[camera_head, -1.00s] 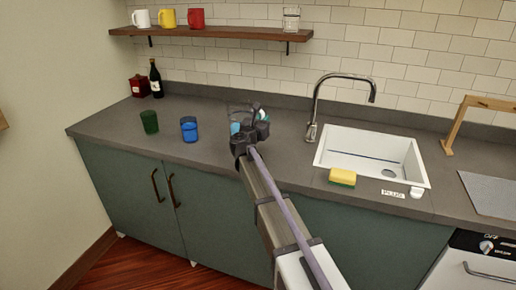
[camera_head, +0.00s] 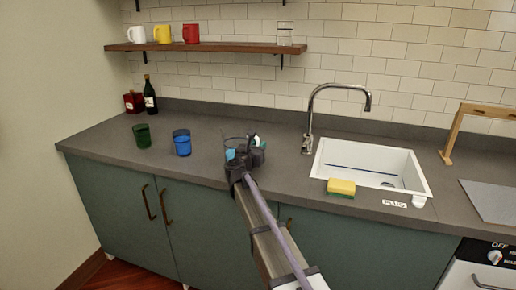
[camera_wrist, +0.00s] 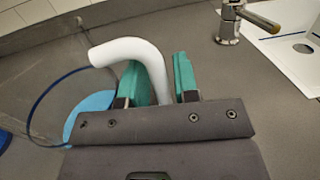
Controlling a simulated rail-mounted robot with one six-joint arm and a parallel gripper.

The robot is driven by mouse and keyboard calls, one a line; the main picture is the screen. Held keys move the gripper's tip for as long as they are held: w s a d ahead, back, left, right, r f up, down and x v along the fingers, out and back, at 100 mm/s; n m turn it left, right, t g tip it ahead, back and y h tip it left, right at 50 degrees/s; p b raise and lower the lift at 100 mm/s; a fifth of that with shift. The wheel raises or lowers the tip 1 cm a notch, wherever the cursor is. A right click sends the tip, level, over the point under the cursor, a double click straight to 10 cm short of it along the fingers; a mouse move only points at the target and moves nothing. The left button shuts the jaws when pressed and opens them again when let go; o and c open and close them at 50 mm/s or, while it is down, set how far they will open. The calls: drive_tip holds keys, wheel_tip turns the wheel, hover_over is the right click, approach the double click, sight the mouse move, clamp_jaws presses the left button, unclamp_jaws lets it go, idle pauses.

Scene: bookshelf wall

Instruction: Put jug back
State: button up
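A clear jug (camera_head: 235,142) with light blue at its bottom is at the middle of the counter, beside my gripper (camera_head: 254,150). In the wrist view, the jug's curved white handle (camera_wrist: 135,52) runs between my gripper's two teal fingers (camera_wrist: 163,80). The jug's thin dark blue rim (camera_wrist: 40,101) and light blue bottom (camera_wrist: 92,102) show to the left. The jug looks upright. I cannot tell if it touches the counter.
A blue glass (camera_head: 183,146) and a green glass (camera_head: 142,135) stand left of the jug. A bottle (camera_head: 150,98) and red box (camera_head: 134,102) are at the back left. The sink (camera_head: 370,165) and sponge (camera_head: 341,187) are right. A shelf (camera_head: 215,47) holds mugs.

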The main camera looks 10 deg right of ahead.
drive_tip(key=shift+o, duration=1)
drive_tip(key=shift+r, duration=0.3)
drive_tip(key=v, duration=1.2)
drive_tip(key=shift+f, duration=0.1)
